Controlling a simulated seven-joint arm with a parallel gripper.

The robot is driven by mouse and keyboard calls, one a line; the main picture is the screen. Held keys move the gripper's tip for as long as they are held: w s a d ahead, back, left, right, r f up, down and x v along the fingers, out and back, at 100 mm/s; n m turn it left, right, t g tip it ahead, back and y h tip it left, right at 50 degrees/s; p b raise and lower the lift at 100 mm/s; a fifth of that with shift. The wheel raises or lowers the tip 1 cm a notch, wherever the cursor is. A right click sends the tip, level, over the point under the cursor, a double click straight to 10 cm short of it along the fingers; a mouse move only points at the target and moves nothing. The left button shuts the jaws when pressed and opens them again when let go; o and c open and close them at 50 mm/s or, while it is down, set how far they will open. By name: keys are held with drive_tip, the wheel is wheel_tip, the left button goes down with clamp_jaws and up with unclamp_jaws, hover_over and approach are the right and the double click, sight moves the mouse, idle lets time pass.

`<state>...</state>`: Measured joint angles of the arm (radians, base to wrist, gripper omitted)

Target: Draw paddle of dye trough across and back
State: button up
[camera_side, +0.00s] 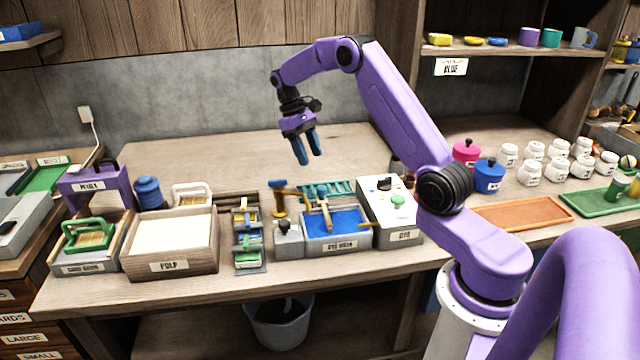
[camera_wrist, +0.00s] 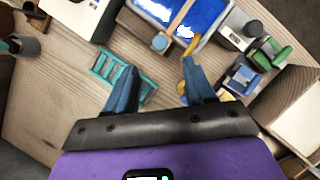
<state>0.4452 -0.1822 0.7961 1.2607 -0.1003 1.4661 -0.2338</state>
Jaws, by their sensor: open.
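The dye trough (camera_side: 353,241) is a grey box filled with blue dye, near the front of the bench in the side view. Its paddle (camera_side: 325,211) has a tan wooden handle and a blue knob and lies across the trough. In the wrist view the blue dye (camera_wrist: 205,14) is at the top, with the paddle's knob (camera_wrist: 159,42) at the trough's near edge. My gripper (camera_side: 309,162) has blue fingers and is open and empty, well above the bench and behind the trough. Its fingertips also show in the wrist view (camera_wrist: 160,68).
A teal rack (camera_wrist: 120,75) lies behind the trough. A control box (camera_side: 390,212) with a green knob stands right of it. A brass tap (camera_side: 279,198) and a small stand (camera_side: 248,238) are on the left, then the pulp vat (camera_side: 172,262).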

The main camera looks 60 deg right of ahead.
sight(321, 187)
drive_tip(key=x, duration=0.9)
drive_tip(key=shift+s+f, duration=0.1)
drive_tip(key=shift+f, duration=0.3)
